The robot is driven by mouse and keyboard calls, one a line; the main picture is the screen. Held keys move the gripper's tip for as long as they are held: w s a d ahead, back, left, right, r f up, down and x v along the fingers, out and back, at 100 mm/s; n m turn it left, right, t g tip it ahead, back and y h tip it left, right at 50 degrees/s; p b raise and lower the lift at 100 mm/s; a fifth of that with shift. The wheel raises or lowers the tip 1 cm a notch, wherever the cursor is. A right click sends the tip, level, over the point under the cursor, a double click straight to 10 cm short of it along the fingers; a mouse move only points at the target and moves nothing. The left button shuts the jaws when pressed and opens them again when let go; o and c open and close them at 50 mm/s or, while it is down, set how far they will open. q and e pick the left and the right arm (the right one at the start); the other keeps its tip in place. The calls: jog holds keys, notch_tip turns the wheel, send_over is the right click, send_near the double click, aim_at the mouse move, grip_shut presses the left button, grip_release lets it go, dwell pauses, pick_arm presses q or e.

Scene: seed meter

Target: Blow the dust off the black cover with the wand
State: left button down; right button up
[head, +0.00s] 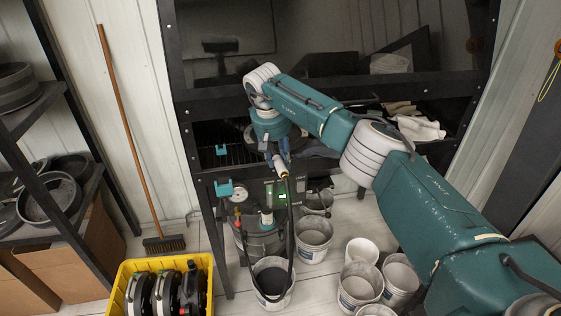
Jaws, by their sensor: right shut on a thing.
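My right arm reaches in from the right to the front of a dark-framed cabinet. My right gripper (281,152) points down there and is shut on the wand (281,166), a short pale-and-dark piece with a black hose (291,240) hanging in a loop below it. The wand's tip is too small to make out. I cannot pick out the black cover for certain; the cabinet's inside is dark and partly behind my arm. Several black rounded units (166,293) stand in a yellow crate at the lower left. My left gripper is not in view.
The cabinet (205,180) carries teal brackets (224,188) on its front. Below are a dark canister (262,240) with a gauge and several white buckets (313,238). A broom (130,140) leans on the wall. A shelf with dark pans (48,197) stands left; the yellow crate's rim (122,275) is low.

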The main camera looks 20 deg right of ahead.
dwell(0.6)
jog(key=d, duration=0.2)
jog(key=s+d+p, duration=0.1)
jog(key=d, duration=0.1)
jog(key=shift+d, duration=0.15)
dwell(0.5)
jog(key=shift+w, duration=0.1)
jog(key=s+a+r+p, duration=0.1)
jog(key=s+p, duration=0.2)
jog(key=s, duration=0.4)
jog(key=s+a+r+p, duration=0.2)
jog(key=s+p, duration=0.1)
jog(key=s, duration=0.5)
jog(key=shift+s+a+r+p, duration=0.15)
jog(key=shift+a+r+p, duration=0.15)
jog(key=shift+p, duration=0.05)
dwell(0.4)
